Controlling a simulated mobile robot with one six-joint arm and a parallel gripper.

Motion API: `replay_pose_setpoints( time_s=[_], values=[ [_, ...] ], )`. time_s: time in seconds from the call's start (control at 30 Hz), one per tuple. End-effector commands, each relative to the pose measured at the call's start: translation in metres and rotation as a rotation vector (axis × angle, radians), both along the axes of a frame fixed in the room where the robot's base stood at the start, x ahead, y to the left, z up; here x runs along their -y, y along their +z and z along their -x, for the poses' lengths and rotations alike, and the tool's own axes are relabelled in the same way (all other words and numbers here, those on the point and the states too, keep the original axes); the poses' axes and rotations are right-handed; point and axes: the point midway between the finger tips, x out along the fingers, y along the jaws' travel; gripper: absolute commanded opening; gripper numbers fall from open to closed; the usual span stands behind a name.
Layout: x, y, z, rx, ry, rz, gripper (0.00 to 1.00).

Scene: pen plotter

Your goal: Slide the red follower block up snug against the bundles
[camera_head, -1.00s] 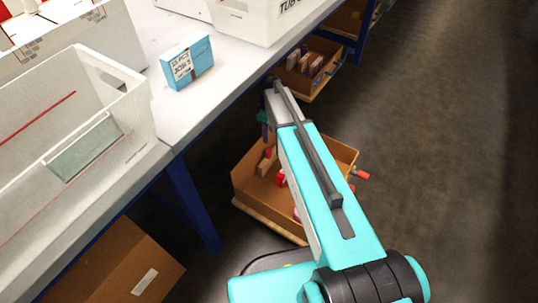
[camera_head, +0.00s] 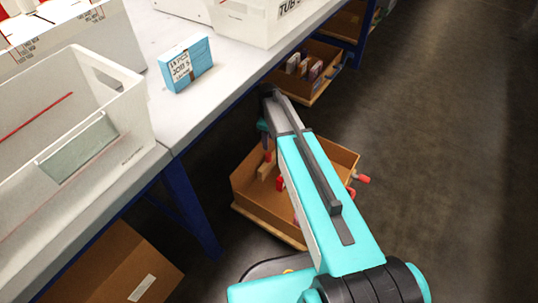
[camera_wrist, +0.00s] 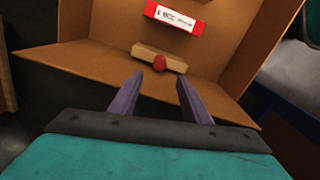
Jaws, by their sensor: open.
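In the wrist view a wooden block with a round red knob (camera_wrist: 158,61) lies across the cardboard drawer (camera_wrist: 95,22). Beyond it is a red block with a white label (camera_wrist: 175,17). I cannot tell for sure which of the two is the follower block, and no bundles can be made out. My gripper (camera_wrist: 160,80) is open and empty, its two fingers pointing at the knob from a short way off. In the head view the knobbed wooden block (camera_head: 264,169) shows inside the drawer, and my arm hides part of the drawer.
A worktop (camera_head: 190,105) with white bins and a blue box (camera_head: 187,64) overhangs on the left. A blue table leg (camera_head: 190,210) stands beside the drawer. A second drawer with small packets (camera_head: 303,68) lies farther back. The floor to the right is clear.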

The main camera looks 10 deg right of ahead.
Motion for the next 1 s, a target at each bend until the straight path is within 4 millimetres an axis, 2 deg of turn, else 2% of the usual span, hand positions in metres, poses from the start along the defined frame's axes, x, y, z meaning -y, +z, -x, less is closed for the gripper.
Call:
replay_pose_setpoints(
  time_s=[0.1, 0.6, 0.8, 1.0],
  values=[
    [0.0, -0.021, 0.0, -0.001, 0.0, 0.0, 0.43],
    [0.0, -0.089, 0.0, -0.001, 0.001, 0.0, 0.43],
    [0.0, -0.102, 0.0, 0.0, 0.001, 0.0, 0.43],
    [-0.001, -0.104, 0.0, 0.0, 0.001, 0.0, 0.43]
  ],
)
